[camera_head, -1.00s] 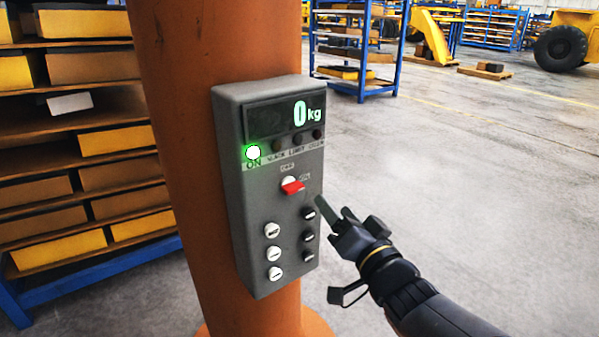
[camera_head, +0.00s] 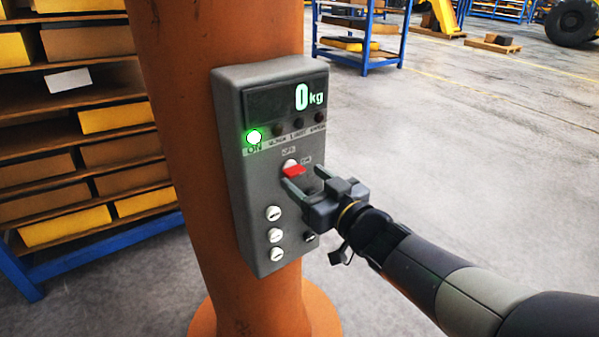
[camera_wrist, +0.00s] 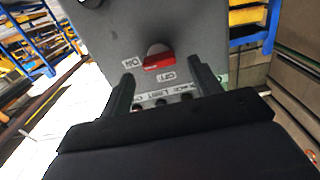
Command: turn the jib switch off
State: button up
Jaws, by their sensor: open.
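The jib switch (camera_head: 293,170) is a red lever on a pale round base, on the front of a grey control box fixed to an orange column. Its lever points toward the ON label; the OFF label is above it in the head view. The green ON lamp (camera_head: 254,137) is lit and the display (camera_head: 290,98) reads 0 kg. My gripper (camera_head: 306,180) is open, its fingertips close to the switch at its lower right. In the wrist view the red lever (camera_wrist: 158,61) shows between and just beyond the two fingers (camera_wrist: 162,82). Contact cannot be told.
White buttons (camera_head: 274,233) run down the box's lower left; black buttons (camera_head: 310,236) at the right are partly hidden by my gripper. The orange column (camera_head: 178,120) stands behind the box. Shelving (camera_head: 75,130) stands at left.

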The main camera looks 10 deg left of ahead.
aim_at(293, 171)
jog(key=shift+x, duration=1.5)
jog(key=shift+c, duration=0.4)
jog(key=c, duration=0.9)
